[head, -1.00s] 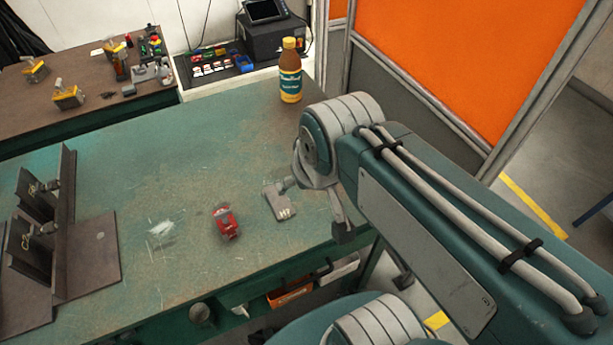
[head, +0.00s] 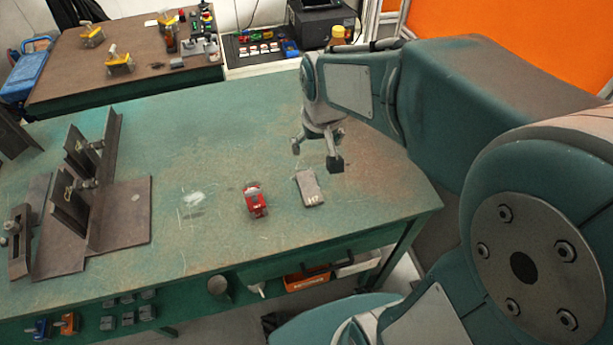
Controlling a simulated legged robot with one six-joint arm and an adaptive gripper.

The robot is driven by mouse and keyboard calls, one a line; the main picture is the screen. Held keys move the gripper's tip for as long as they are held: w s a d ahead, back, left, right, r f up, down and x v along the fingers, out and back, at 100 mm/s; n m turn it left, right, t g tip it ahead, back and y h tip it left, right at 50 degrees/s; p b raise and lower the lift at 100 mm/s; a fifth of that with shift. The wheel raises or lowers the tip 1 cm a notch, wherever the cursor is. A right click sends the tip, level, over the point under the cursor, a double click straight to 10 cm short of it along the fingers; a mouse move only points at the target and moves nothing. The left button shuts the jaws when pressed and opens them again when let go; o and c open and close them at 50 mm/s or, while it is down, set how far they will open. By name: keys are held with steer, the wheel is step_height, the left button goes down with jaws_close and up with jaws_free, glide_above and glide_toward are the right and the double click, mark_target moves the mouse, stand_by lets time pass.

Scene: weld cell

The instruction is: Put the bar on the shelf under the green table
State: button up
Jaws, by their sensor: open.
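The bar, a short grey block (head: 309,188) marked "H7", lies flat on the green table (head: 220,140), towards its right front edge. My gripper (head: 317,158) is open and empty above the table, just behind the bar, with its fingers pointing down. The fingers look apart from the bar. The space under the table shows partly below the front edge, with an orange bin (head: 304,281) and a pale bin (head: 358,263). The shelf surface itself is mostly hidden by the tabletop and my body.
A red object (head: 256,201) lies close left of the bar. Dark steel angle plates (head: 122,215) stand on the table's left. A bottle's yellow cap (head: 338,31) shows behind my arm. A brown table (head: 130,60) stands behind. The tabletop's middle is mostly clear.

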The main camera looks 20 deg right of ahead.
steer(key=w+f+g, duration=0.2)
steer(key=w+f, duration=0.5)
steer(key=f, duration=0.5)
glide_above(309, 186)
steer(key=f, duration=0.5)
steer(key=shift+a+f, duration=0.3)
steer(key=shift+f, duration=0.1)
steer(key=shift+d+f, duration=0.15)
steer(key=shift+f, duration=1.2)
steer(key=shift+d+f, duration=0.1)
steer(key=shift+f, duration=1.25)
steer(key=c, duration=1.3)
